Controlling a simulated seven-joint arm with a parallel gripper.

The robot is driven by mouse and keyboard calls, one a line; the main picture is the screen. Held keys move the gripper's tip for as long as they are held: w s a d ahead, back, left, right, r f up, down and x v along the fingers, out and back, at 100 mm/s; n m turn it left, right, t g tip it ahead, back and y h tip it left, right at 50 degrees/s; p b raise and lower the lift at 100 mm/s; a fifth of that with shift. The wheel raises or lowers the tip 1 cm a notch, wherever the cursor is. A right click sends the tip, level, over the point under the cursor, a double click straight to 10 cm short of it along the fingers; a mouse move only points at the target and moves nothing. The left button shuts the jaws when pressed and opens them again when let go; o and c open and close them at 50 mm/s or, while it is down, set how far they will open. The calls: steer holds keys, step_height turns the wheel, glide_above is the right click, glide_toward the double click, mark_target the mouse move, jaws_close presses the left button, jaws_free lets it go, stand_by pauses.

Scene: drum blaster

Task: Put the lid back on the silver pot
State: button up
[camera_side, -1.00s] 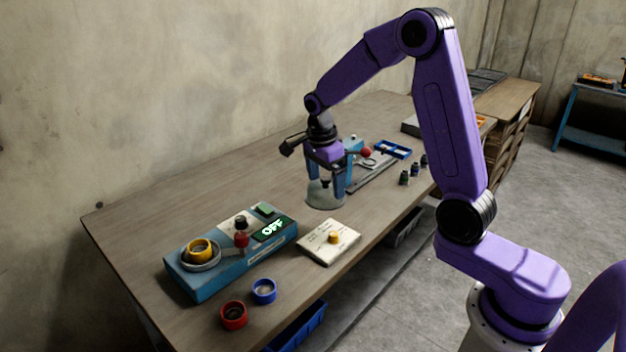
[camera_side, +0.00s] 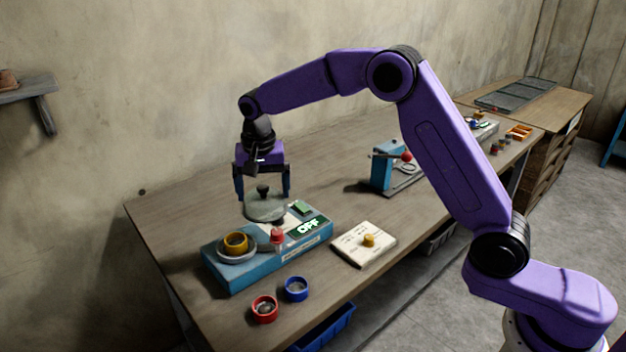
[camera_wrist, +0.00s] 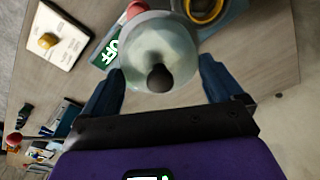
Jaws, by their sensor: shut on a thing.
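My gripper (camera_side: 263,195) is shut on the lid (camera_side: 265,209), a grey round disc with a black knob. It holds the lid up over the back of the blue box (camera_side: 290,262). In the wrist view the lid (camera_wrist: 150,42) looks pale and sits between the two blue fingers of my gripper (camera_wrist: 163,70). A shallow silver round vessel (camera_side: 222,256), seemingly the pot, sits on the left end of the box, left of and below the lid. A yellow ring (camera_side: 236,241) stands in it and hides its inside.
The box also has a red knob (camera_side: 277,237), a green button (camera_side: 303,208) and an OFF display (camera_side: 309,226). A red ring (camera_side: 264,309) and a blue ring (camera_side: 296,289) lie in front. A cream board (camera_side: 363,245) is to the right; a blue press (camera_side: 384,166) stands farther back.

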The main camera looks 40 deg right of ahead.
steer(key=w+a+n, duration=0.1)
steer(key=a+n, duration=0.3)
steer(key=a, duration=0.4)
steer(key=shift+f, duration=3.2)
steer(key=shift+f, duration=0.15)
steer(key=o, duration=0.8)
steer(key=shift+c, duration=0.2)
step_height(320, 180, up, 7)
stand_by(0.4)
